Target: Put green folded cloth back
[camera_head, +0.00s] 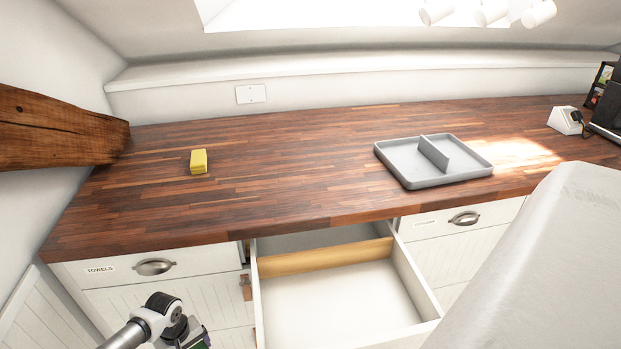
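No green folded cloth can be made out for certain. A small yellow folded or block-like item (199,161) lies on the left part of the wooden counter (290,165). The middle drawer (330,300) is pulled open; a wooden divider (325,257) crosses it, and the visible floor in front is bare. The left drawer, labelled TOWELS (150,267), is shut. Part of my arm shows at the bottom left, with a small dark, greenish patch at the frame edge that I cannot identify. My gripper's fingers are not in view.
A grey two-compartment tray (432,161) stands empty on the counter. The right drawer (455,220) is shut. A large pale grey form (545,275) blocks the right foreground. A wooden beam (55,132) juts in at left. Much of the counter is clear.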

